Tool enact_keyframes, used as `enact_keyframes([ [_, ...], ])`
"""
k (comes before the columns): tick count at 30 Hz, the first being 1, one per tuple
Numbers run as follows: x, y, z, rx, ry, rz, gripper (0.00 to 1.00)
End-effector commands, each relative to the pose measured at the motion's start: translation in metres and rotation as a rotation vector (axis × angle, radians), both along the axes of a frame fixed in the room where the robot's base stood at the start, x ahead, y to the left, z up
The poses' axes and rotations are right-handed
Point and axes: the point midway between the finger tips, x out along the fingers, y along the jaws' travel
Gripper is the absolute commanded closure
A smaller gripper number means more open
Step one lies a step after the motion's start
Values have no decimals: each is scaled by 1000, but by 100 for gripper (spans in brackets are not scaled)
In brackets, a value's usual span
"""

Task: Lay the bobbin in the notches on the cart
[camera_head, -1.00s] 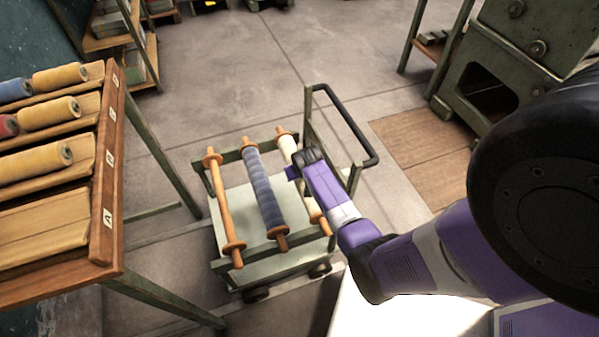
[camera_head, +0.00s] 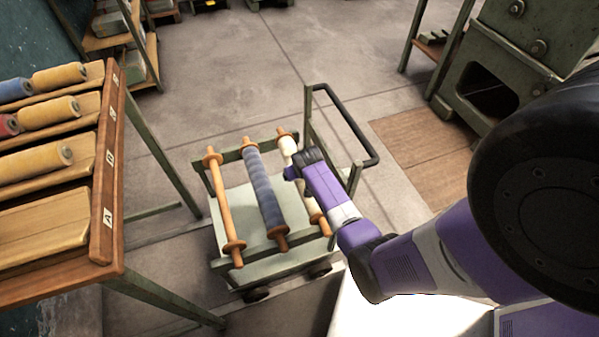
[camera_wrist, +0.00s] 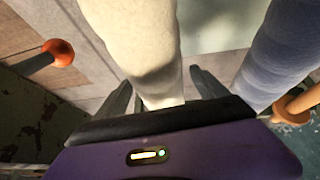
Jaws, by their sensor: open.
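The cart (camera_head: 290,262), pale green with a front and back rail, stands in the middle of the head view. Three bobbins lie side by side across its rails: a bare wooden one (camera_head: 223,205) at left, a blue-grey wound one (camera_head: 264,190) in the middle, a cream wound one (camera_head: 288,147) at right. My gripper (camera_wrist: 162,92) is open, with its fingers on either side of the cream bobbin (camera_wrist: 135,45) in the wrist view. The blue-grey bobbin (camera_wrist: 283,55) is just to the right there. My gripper hides the cream bobbin's middle in the head view. Notch seating cannot be made out.
A wooden rack (camera_head: 112,160) with yellow, blue and red spools on sloped shelves stands at left. The cart's black handle (camera_head: 345,125) rises at its right. A green machine (camera_head: 500,65) stands at upper right. The floor behind the cart is clear.

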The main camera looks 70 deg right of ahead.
Motion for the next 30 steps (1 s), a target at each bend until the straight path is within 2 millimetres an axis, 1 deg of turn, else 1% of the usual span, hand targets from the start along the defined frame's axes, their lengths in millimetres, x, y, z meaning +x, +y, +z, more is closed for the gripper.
enact_keyframes([
  [2, 0, 1, 2, -1, -1, 0, 17],
  [5, -2, 4, 11, -2, -1, 1, 17],
  [12, -11, 19, 44, -3, -2, 1, 17],
  [18, -17, 29, 64, -2, -2, 0, 17],
  [23, -18, 31, 69, -2, -2, 0, 17],
  [30, -18, 32, 69, -2, -2, 0, 17],
])
